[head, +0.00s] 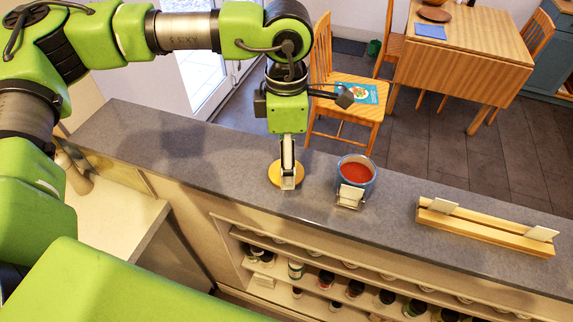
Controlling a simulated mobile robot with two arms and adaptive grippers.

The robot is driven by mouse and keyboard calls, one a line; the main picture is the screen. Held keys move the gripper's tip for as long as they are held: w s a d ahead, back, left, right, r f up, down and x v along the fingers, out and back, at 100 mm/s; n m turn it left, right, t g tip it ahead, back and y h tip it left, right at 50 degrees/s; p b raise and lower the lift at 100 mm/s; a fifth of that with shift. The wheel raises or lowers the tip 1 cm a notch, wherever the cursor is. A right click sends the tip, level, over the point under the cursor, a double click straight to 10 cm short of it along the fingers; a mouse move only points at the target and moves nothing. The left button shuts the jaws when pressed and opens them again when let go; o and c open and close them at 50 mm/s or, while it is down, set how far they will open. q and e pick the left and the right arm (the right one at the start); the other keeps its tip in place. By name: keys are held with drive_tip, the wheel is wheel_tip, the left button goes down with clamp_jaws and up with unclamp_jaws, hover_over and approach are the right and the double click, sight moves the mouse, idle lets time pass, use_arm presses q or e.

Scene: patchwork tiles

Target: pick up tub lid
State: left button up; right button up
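The tub lid appears to be the round yellow disc (275,174) lying on the grey counter in the head view. My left gripper (289,183) points down over it and hides its middle. Its fingers are seen nearly edge-on, so I cannot tell whether they are open or shut, or whether they touch the disc. A blue tub (357,185) with red contents stands uncovered just to the right, with a small white card in front of it. My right gripper is not in view.
A wooden rack (485,230) with white cards lies on the counter at the right. Shelves below the counter hold several jars (296,268). A wooden chair (345,115) and table (470,60) stand beyond. The counter left of the disc is clear.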

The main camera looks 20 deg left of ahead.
use_arm(q)
drive_tip(key=shift+f+p, duration=0.3)
drive_tip(key=shift+f, duration=1)
drive_tip(key=c, duration=1.1)
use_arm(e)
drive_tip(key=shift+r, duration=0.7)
use_arm(q)
drive_tip(key=shift+r, duration=0.1)
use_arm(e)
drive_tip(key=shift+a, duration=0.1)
